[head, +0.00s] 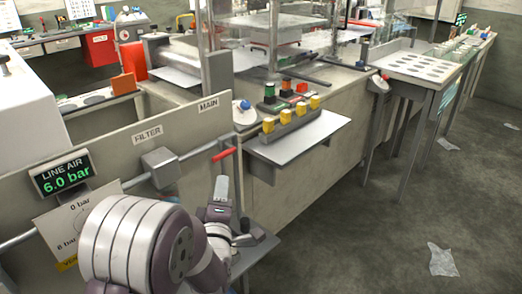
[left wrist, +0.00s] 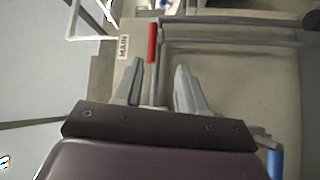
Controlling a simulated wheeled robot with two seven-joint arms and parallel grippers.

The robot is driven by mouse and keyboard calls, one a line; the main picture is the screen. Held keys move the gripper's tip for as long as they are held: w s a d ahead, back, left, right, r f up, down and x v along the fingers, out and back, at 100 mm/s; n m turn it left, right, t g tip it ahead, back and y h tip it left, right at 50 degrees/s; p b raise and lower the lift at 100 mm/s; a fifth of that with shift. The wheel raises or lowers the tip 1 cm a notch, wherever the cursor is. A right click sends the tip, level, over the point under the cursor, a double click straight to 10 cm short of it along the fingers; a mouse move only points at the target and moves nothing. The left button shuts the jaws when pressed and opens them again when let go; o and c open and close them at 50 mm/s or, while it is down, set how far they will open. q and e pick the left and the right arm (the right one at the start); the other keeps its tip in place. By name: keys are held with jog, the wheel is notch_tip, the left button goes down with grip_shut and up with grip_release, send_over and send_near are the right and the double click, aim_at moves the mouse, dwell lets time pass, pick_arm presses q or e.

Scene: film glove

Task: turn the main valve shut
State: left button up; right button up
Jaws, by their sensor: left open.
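The main valve's red handle (head: 224,154) shows below the MAIN label (head: 209,105), at the right end of the pipe on the grey panel. My left gripper (head: 221,186) is just below the handle in the head view. In the left wrist view the red handle (left wrist: 152,42) lies ahead of the open, empty fingers (left wrist: 160,72), nearer the left finger, and it looks apart from them. The MAIN label (left wrist: 123,47) is to its left. The line air display (head: 62,174) reads 6.0 bar. My right gripper is not in view.
A filter box (head: 161,167) sits on the pipe left of the valve. A shelf (head: 298,140) with yellow buttons juts out to the right of the valve. A white placard (head: 75,222) hangs at left. Floor at right is mostly clear, with scraps of film (head: 442,260).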

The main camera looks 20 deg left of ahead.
aim_at(222, 158)
pick_arm(q)
jog(key=shift+n, duration=0.4)
jog(key=x, duration=0.4)
jog(key=r+x, duration=0.1)
jog(key=x, duration=0.6)
jog(key=shift+w+a+r, duration=0.15)
jog(key=shift+a+r, duration=0.1)
jog(key=shift+a, duration=0.15)
jog(key=shift+c, duration=0.3)
grip_shut()
